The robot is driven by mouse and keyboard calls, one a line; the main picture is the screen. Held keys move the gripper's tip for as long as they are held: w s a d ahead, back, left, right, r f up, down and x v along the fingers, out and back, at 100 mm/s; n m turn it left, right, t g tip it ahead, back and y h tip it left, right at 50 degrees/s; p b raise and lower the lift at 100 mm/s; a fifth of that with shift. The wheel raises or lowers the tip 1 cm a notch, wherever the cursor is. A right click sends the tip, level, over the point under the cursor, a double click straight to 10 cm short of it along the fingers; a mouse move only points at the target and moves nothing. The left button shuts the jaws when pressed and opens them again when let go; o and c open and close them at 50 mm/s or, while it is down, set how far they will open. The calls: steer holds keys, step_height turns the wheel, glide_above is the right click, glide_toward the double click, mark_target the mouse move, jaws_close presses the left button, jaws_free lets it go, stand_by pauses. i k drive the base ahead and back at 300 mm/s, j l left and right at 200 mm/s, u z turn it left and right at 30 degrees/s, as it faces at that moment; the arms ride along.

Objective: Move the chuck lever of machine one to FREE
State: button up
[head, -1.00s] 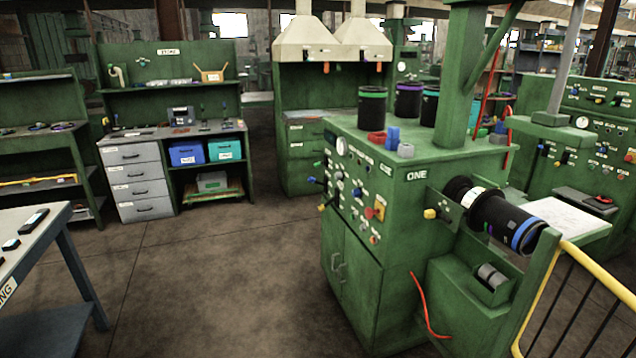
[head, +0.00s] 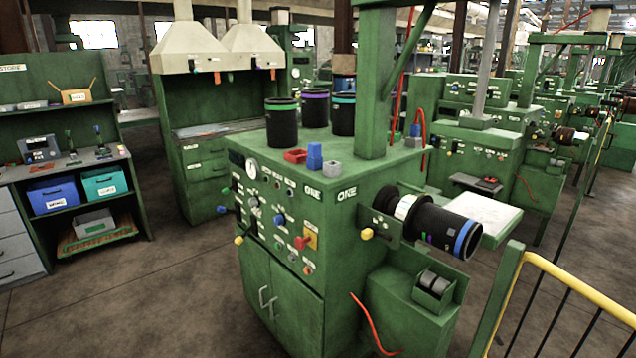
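Machine one (head: 345,255) is a green cabinet marked ONE, right of centre in the head view. Its front panel carries a gauge (head: 237,157), several small knobs, a blue-tipped lever (head: 221,209), a yellow-tipped lever (head: 239,240) and a red handle on a yellow plate (head: 303,241). A black sleeve with a blue band (head: 437,228) lies level on the chuck at the right. The panel labels are too small to read, so I cannot tell which is the chuck lever or its setting. My gripper is not in view.
A yellow-railed barrier (head: 570,278) stands at the front right, close to the machine. Black sleeves (head: 283,125) and small coloured blocks (head: 315,155) stand on the machine's top. A store bench (head: 75,170) is at the left. The floor (head: 150,290) before the front panel is clear.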

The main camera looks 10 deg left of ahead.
mark_target(220, 209)
steer(key=i+j+u, duration=0.15)
steer(key=i+j, duration=0.25)
steer(key=i+j+u, duration=0.1)
steer(key=i+j, duration=0.3)
steer(key=i+j+u, duration=0.15)
steer(key=i+j, duration=0.2)
steer(key=i+j+u, duration=0.15)
steer(key=i+j, duration=0.15)
steer(key=i, duration=0.25)
steer(key=i+j+u, duration=0.15)
steer(key=i, duration=0.35)
steer(key=i+j+u, duration=0.1)
steer(key=i+j, duration=0.15)
steer(key=i, duration=0.2)
steer(key=i+j+u, duration=0.15)
steer(key=i, duration=0.35)
